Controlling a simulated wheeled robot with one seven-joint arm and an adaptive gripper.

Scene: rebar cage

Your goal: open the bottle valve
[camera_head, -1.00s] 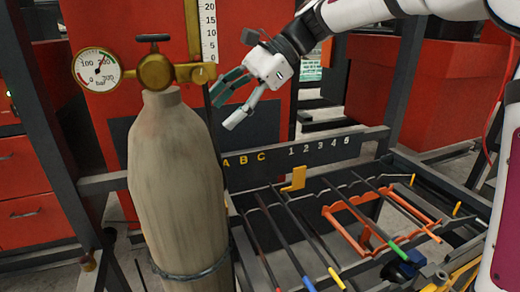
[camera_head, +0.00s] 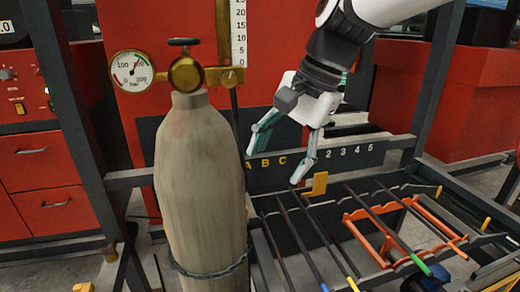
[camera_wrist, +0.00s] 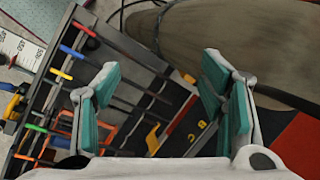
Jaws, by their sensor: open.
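The gas bottle (camera_head: 200,185) is a tall tan cylinder standing upright at left-centre in the head view. A brass valve body (camera_head: 187,74) with a small dark handwheel (camera_head: 184,42) sits on its top. A round pressure gauge (camera_head: 131,71) is on the valve's left. My gripper (camera_head: 272,165) is open and empty, to the right of the bottle and lower than the valve, with its fingers pointing down. In the wrist view the bottle (camera_wrist: 225,45) lies beyond the open fingers (camera_wrist: 165,105); the handwheel does not show there.
A dark rack with several coloured-tip rods (camera_head: 370,215) stands at the right, with an orange frame (camera_head: 375,262) in it. A yellow bracket (camera_head: 317,184) is beside my gripper. A vertical ruler (camera_head: 238,35) rises just right of the valve. Dark posts flank the bottle.

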